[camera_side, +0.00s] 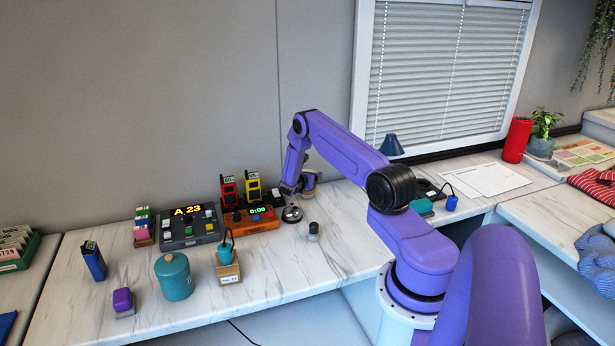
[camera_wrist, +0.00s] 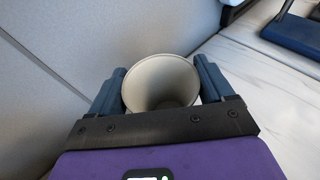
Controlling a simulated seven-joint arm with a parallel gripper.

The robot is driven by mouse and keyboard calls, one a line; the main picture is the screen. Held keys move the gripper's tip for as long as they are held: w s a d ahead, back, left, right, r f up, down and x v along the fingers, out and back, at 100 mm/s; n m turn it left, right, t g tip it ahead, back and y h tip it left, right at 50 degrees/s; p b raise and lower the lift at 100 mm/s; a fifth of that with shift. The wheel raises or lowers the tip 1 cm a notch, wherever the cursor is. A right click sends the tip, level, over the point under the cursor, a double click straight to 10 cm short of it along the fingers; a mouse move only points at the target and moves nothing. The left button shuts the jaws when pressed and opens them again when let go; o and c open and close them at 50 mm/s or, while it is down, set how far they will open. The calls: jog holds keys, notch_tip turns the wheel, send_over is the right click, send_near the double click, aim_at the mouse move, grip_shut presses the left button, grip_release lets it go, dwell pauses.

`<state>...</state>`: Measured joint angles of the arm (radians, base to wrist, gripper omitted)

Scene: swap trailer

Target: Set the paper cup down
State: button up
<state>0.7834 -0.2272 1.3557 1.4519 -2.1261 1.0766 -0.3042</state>
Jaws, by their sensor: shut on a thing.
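The paper cup (camera_wrist: 160,72) is beige and conical, with its open mouth facing the wrist camera. It looks empty. My gripper (camera_wrist: 162,92) is shut on it, with one dark blue finger on each side. In the side view, my gripper (camera_side: 306,184) is near the back of the marble counter, beside the silver bell. The cup is small and partly hidden there. I cannot tell whether its base touches the counter.
A silver bell (camera_side: 291,213) and a small dark-topped jar (camera_side: 313,232) stand close in front of my gripper. An orange timer box (camera_side: 250,220) is to the left. White papers (camera_side: 490,179) lie to the right. The grey wall (camera_wrist: 50,75) is close behind.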

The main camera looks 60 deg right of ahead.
jog(key=shift+f, duration=0.1)
jog(key=o, duration=0.9)
jog(key=shift+f, duration=0.1)
